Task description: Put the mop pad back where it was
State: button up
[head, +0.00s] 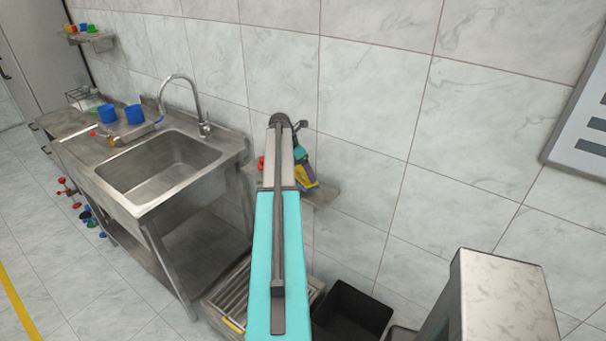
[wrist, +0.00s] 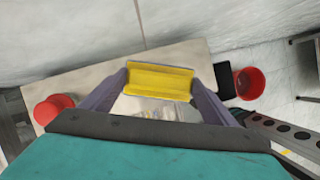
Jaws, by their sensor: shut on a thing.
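The mop pad is a yellow ribbed block (wrist: 160,82). In the wrist view it sits between the two purple-grey fingers of my gripper (wrist: 160,90), which is shut on its ends. In the head view, my gripper (head: 304,172) and the yellow pad (head: 306,182) are in front of the tiled wall, by a small wall shelf (head: 324,194). The wrist view shows the pad over the pale shelf top (wrist: 95,85). I cannot tell whether the pad touches the shelf. My arm hides part of the shelf in the head view.
In the wrist view, a red container (wrist: 50,108) is at the left and a red bucket (wrist: 250,82) at the right, with a dark object (wrist: 224,80) beside it. A steel sink (head: 160,170) stands left of my arm. A black bin (head: 348,312) is below the shelf.

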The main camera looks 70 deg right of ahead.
jog(key=shift+f+p, duration=0.55)
jog(key=shift+f, duration=0.65)
jog(key=shift+f, duration=0.15)
jog(key=o, duration=1.1)
jog(key=shift+r, duration=0.2)
jog(key=shift+b+v, duration=1.9)
jog(key=shift+v, duration=4.05)
jog(key=shift+w, duration=0.1)
